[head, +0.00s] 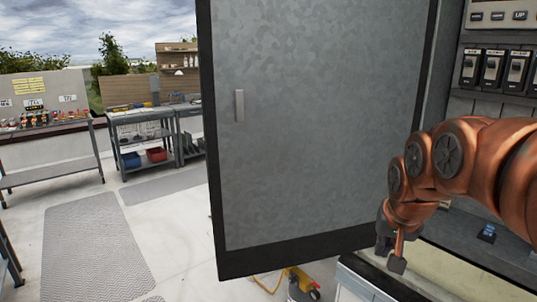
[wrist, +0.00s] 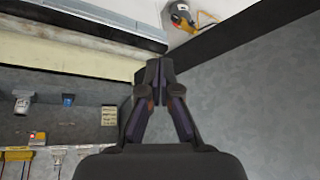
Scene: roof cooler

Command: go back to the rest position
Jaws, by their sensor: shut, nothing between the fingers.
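My gripper (head: 391,262) hangs from my orange arm at the right of the head view, pointing down. It is near the lower right edge of a large grey panel door (head: 320,120) with a dark frame and a small handle. In the wrist view my gripper (wrist: 153,72) shows its two dark fingers meeting at the tips, with nothing between them. The door's grey face (wrist: 255,90) fills the right of the wrist view. I cannot tell whether the gripper touches the door.
Switches (head: 492,68) line the cabinet at the upper right. A yellow tool (head: 302,281) lies on the floor below the door. A cart (head: 143,135) with bins and a bench (head: 50,150) stand at the left. The floor with grey mats (head: 95,245) between is open.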

